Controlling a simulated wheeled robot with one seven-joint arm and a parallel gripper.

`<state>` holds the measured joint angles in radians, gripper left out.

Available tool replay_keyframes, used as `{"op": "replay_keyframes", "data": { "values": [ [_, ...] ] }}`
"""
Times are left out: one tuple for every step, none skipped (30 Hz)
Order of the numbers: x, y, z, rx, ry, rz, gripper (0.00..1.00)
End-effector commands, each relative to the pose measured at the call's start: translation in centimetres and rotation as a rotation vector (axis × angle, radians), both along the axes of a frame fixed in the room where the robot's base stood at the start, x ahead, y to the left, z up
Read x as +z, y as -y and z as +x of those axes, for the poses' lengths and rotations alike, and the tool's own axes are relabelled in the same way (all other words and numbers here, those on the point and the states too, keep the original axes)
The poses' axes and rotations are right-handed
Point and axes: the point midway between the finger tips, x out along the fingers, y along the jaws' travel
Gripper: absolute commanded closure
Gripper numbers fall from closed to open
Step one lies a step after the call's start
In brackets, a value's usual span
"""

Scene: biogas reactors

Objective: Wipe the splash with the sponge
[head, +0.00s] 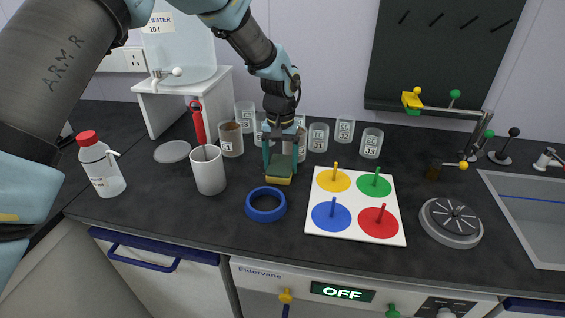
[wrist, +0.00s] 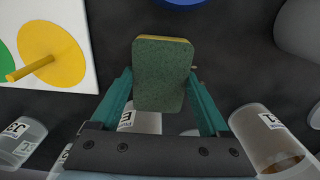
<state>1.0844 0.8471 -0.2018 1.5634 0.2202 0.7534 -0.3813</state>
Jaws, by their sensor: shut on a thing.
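The sponge (head: 279,172), dark green on one face and yellow on the other, is held between the fingers of my gripper (head: 283,158) above the dark worktop. In the wrist view the sponge (wrist: 162,80) shows its green face, with a thin yellow edge at the top, between the two teal fingers of my gripper (wrist: 162,90). My gripper is shut on it. In the head view it is behind the blue ring and left of the white board. I cannot make out a splash in either view; the arm and sponge hide part of the worktop.
Labelled beakers (head: 318,137) stand close behind my gripper. A white cup (head: 208,170) with a red-handled tool is to the left. The blue ring (head: 266,205) lies in front. A white board (head: 324,218) with coloured pegged discs is to the right.

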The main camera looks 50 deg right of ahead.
Motion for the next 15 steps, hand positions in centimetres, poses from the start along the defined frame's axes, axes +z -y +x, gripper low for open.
{"op": "replay_keyframes", "data": {
  "values": [
    [0.0,-0.3,0.4,0.001,0.0,0.0,0.65],
    [0.0,-0.4,0.7,0.001,0.001,-0.001,0.65],
    [0.0,-0.6,0.9,0.001,0.001,-0.001,0.65],
    [0.0,-0.7,1.2,0.002,0.001,-0.001,0.65],
    [0.0,-0.9,1.4,0.002,0.001,0.0,0.65],
    [-0.1,-1.1,1.7,0.002,0.001,0.001,0.65],
    [-0.1,-1.2,1.9,0.002,0.001,0.001,0.65],
    [-0.1,-1.3,2.1,0.001,0.001,0.001,0.65],
    [-0.1,-1.5,2.2,0.0,0.001,0.001,0.65],
    [-0.1,-1.5,2.3,0.0,0.001,0.001,0.65],
    [-0.1,-1.6,2.4,0.0,0.0,0.001,0.65],
    [-0.2,-1.6,2.4,0.0,0.0,0.001,0.65],
    [-0.2,-1.6,2.5,0.0,0.001,0.002,0.65],
    [-0.2,-1.7,2.6,0.0,0.001,0.002,0.65],
    [-0.2,-1.8,2.8,0.001,0.001,0.002,0.65]
  ]
}}
